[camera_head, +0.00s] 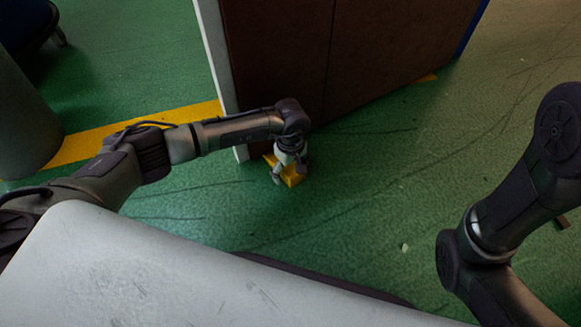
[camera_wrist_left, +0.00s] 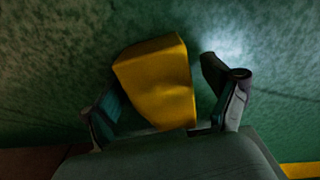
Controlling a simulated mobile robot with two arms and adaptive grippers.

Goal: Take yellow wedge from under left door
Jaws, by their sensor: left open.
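The yellow wedge (camera_head: 291,176) lies on the green floor at the foot of the brown left door (camera_head: 345,60), by its near edge. My left gripper (camera_head: 288,174) reaches down over the wedge and partly covers it. In the left wrist view the wedge (camera_wrist_left: 160,84) sits between the two spread fingers of my left gripper (camera_wrist_left: 170,105). The fingers are open, with a gap to the right finger; whether the left finger touches the wedge I cannot tell. The wedge's contact with the door is hidden. My right arm shows at the right, but its gripper is out of view.
A yellow floor stripe (camera_head: 110,135) runs to the door's pale edge (camera_head: 215,50). A grey rounded object (camera_head: 22,120) stands at the left. A pale flat surface (camera_head: 190,270) fills the bottom foreground. The green floor right of the wedge is mostly clear.

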